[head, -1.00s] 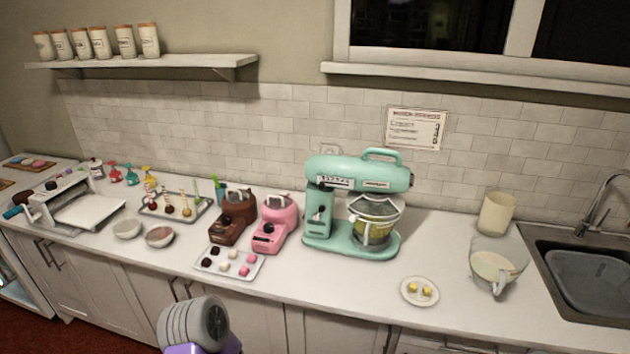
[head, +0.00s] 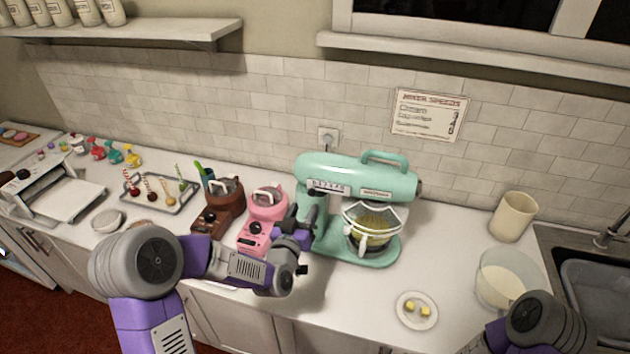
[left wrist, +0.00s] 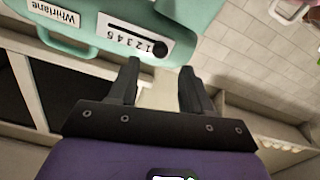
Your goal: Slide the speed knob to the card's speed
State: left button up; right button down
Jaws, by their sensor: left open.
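The mint-green stand mixer (head: 395,183) stands on the counter against the tiled wall. Its white speed panel (head: 328,187) is on the head's left part. In the left wrist view the panel (left wrist: 128,40) appears upside down, with a numbered slot and a dark round speed knob (left wrist: 161,50) at the slot's end, beside the 1. The speed card (head: 428,115) hangs on the wall; its title reads mixer speeds, but its lines are too small to read surely. My left gripper (head: 308,207) is open and empty, just in front of the panel, apart from the knob. My right gripper is out of view.
A pink machine (head: 262,205) and a brown machine (head: 217,207) stand close left of the mixer. A small plate (head: 416,322) with yellow pieces lies in front right.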

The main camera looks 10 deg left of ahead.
aim_at(311, 195)
pick_arm(q)
jog(key=shift+w+d+p, duration=0.15)
jog(key=shift+w+p, duration=0.6)
jog(key=shift+w, duration=2.8)
grip_shut()
